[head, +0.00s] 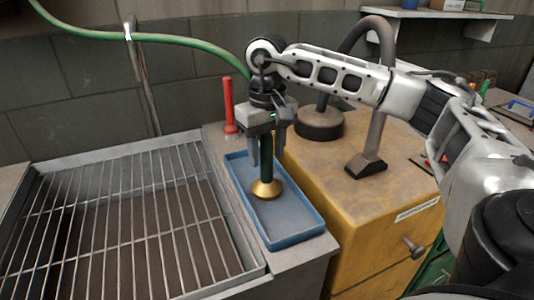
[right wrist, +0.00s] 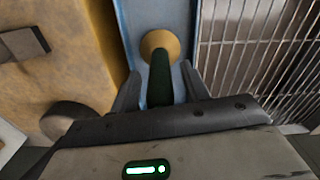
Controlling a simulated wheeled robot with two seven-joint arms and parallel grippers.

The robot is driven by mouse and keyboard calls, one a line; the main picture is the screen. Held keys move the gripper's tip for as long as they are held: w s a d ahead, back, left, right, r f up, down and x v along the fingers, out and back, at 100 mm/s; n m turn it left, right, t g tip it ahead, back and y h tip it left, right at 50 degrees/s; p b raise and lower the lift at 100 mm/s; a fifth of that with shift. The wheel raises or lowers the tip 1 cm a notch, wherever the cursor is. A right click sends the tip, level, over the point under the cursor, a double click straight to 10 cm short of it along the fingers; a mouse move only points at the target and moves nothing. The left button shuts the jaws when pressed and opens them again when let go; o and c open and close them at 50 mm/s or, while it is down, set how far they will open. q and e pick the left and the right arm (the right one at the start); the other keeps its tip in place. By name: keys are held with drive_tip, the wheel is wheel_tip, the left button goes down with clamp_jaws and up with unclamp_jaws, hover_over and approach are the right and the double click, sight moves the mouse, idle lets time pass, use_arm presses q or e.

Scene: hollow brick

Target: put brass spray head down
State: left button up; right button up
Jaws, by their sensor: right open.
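The brass spray head (head: 266,189) stands upright with its brass bell down in the blue tray (head: 299,228). Its dark green handle rises between the fingers of my right gripper (head: 266,158). The right gripper points down and is open, with a finger on either side of the handle. In the right wrist view the brass bell (right wrist: 160,43) rests on the blue tray floor (right wrist: 186,22), and the green handle runs back between the open fingers (right wrist: 161,92). The top of the handle is hidden by the gripper. My left gripper is not in view.
A sink with a wire grate (head: 130,220) lies left of the tray. A red brush (head: 229,105) stands behind the tray. A yellow cabinet (head: 350,210) with a dark curved fixture (head: 368,150) is on the right. A green hose (head: 150,38) runs above, behind the gripper.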

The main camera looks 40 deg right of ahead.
wheel_tip(320, 180, up, 11)
drive_tip(key=shift+p, duration=0.45)
drive_tip(key=shift+f, duration=0.1)
